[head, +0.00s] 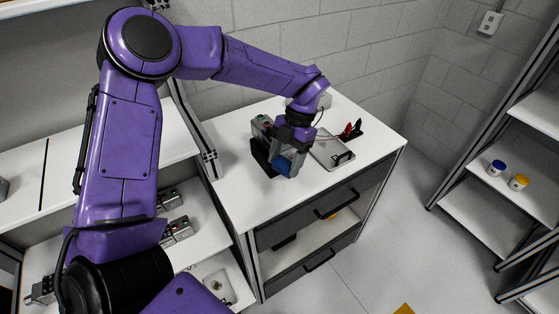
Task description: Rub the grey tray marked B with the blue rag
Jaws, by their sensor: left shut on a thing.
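My left gripper (289,162) reaches down over the white worktop and is shut on the blue rag (285,167), of which only a small part shows between the fingers. A grey tray (321,156) lies on the worktop just right of the gripper. Part of it is hidden by my wrist, and a dark item (343,158) shows at its front right. I cannot read any letter on it. The rag is left of the visible tray, and I cannot tell whether it touches anything. My right gripper is not in view.
A grey and black device (262,136) stands just left of the gripper. Red and black pointed tools (352,130) stand behind the tray. The front of the worktop (250,205) is clear. Shelving at the right holds two small jars (497,168) (518,182).

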